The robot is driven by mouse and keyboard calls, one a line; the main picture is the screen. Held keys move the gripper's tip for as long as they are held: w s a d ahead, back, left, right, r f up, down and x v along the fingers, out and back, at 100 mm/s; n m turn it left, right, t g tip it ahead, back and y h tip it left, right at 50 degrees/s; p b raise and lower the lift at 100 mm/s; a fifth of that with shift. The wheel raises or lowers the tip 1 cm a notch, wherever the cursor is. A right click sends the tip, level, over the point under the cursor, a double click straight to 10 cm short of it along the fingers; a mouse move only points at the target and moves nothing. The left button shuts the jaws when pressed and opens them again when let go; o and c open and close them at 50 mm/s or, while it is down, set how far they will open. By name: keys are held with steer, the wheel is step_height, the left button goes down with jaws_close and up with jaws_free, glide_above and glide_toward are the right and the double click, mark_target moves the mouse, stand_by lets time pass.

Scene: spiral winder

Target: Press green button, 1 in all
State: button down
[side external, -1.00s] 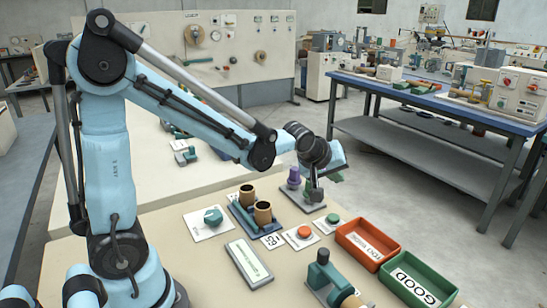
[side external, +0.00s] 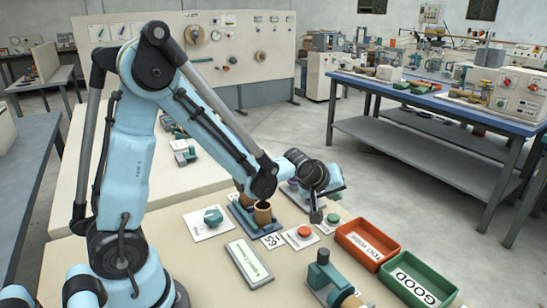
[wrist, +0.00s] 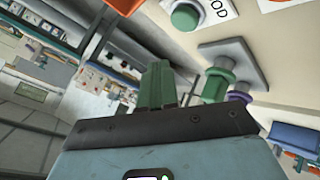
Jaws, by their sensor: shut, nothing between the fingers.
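The green button (side external: 333,218) is a round green cap on a small white plate on the bench, just left of the orange bin. In the wrist view the green button (wrist: 186,17) is near the top, beside a label whose visible part reads "OD". My gripper (side external: 316,216) points down, a little to the left of the green button in the side view; I cannot tell its exact height. In the wrist view my gripper (wrist: 158,80) has its green fingers together, empty, and apart from the button.
A red-orange button (side external: 304,231) sits left of the green one. An orange bin (side external: 367,243) and a green "GOOD" bin (side external: 415,280) stand to the right. Brown cylinders (side external: 263,213) are on a stand to the left. Green and purple posts on a grey plate (wrist: 242,58) show in the wrist view.

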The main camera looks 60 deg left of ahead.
mark_target(331, 218)
steer(key=shift+f, duration=1.7)
steer(key=shift+f, duration=0.1)
stand_by(0.7)
steer(key=shift+f, duration=0.35)
steer(key=shift+f, duration=0.4)
stand_by(0.7)
steer(key=shift+r, duration=0.85)
steer(key=shift+r, duration=2.5)
